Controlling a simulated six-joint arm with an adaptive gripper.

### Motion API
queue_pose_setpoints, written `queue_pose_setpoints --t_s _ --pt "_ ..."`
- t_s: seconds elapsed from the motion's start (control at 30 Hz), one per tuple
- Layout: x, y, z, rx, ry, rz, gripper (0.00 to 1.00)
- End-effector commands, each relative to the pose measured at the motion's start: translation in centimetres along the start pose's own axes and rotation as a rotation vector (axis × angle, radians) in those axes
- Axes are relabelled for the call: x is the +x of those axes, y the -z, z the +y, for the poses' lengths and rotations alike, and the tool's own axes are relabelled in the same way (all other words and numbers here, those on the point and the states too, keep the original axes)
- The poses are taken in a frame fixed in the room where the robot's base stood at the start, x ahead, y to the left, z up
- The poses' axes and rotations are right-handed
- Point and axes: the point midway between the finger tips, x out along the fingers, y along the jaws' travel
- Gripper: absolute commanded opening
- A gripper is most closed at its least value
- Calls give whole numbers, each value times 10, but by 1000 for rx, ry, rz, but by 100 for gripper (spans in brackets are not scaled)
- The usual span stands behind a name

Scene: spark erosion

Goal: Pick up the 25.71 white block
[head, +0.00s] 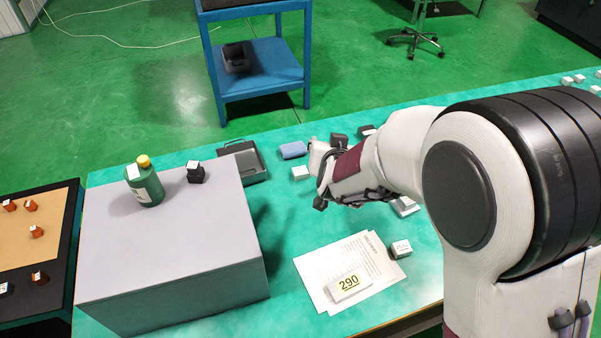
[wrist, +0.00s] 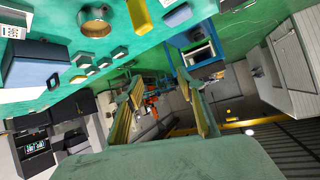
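A small pale block (head: 401,248) with dark marks on its top lies on the green table, right of the papers. Its marks are too small to read surely. Another whitish block (head: 300,173) lies near my gripper (head: 323,178), on its left side. I cannot read any 25.71 label on either. My gripper is above the table, tilted sideways, with its fingers spread. In the wrist view my gripper (wrist: 163,88) shows two separated fingers with nothing held between them. Several small pale blocks (wrist: 104,62) show there, away from the fingers; their labels are not readable.
A grey box (head: 170,290) carries a green bottle (head: 146,187) and a dark block (head: 195,173). Papers with a 290 card (head: 349,287) lie in front. The table between box and papers is clear.

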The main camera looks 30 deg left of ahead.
Motion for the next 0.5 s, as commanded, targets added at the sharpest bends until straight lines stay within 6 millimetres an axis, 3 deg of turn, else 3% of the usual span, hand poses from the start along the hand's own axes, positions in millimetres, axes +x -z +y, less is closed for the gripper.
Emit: queue_pose_setpoints --t_s 0.33,0.5 --pt "44 -47 -45 -57 -16 69 39" --pt "60 -74 -53 -75 -33 86 39"
